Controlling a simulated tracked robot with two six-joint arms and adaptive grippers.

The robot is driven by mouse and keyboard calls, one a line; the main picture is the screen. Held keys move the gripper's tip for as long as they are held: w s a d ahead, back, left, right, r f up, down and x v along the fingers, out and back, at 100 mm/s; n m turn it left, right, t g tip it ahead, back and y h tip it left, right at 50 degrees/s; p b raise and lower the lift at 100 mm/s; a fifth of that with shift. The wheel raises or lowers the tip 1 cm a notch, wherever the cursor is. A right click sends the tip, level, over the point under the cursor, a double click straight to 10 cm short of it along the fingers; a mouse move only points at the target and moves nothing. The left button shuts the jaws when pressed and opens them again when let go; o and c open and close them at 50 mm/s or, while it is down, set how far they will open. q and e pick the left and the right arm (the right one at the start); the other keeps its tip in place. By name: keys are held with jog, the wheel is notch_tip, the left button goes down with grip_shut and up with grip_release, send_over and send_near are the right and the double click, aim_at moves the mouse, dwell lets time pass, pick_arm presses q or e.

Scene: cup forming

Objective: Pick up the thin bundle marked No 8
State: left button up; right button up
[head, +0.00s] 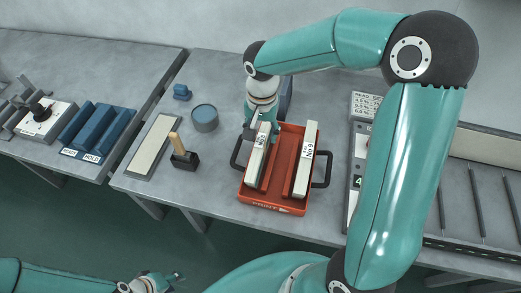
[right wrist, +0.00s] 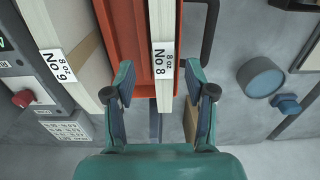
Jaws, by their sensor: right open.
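The thin bundle marked No 8 (head: 259,152) is a long pale stack in the left part of the red tray (head: 273,206). In the right wrist view the No 8 bundle (right wrist: 162,28) runs up the middle, with its white label facing me. My right gripper (right wrist: 158,82) is open, one finger on each side of the bundle's near end, with gaps showing. In the head view my right gripper (head: 253,130) is over the bundle's far end, partly hidden by its own arm. My left gripper (head: 165,281) is low at the bottom edge, away from the table; its jaws are too small to read.
A thicker bundle marked No 9 (head: 306,160) lies in the tray's right part. Black handles flank the tray. A wooden-handled black block (head: 184,158), a blue round tin (head: 204,118) and a pale strip board (head: 153,147) are to the left. A control panel (head: 354,185) is to the right.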

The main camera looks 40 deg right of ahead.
aim_at(260, 140)
jog(key=shift+w+a+f+p, duration=0.15)
jog(key=shift+f+p, duration=0.25)
jog(key=shift+f, duration=1)
jog(key=shift+w+d+f+p, duration=0.1)
jog(key=shift+f+p, duration=0.25)
jog(key=shift+f, duration=1.05)
grip_shut()
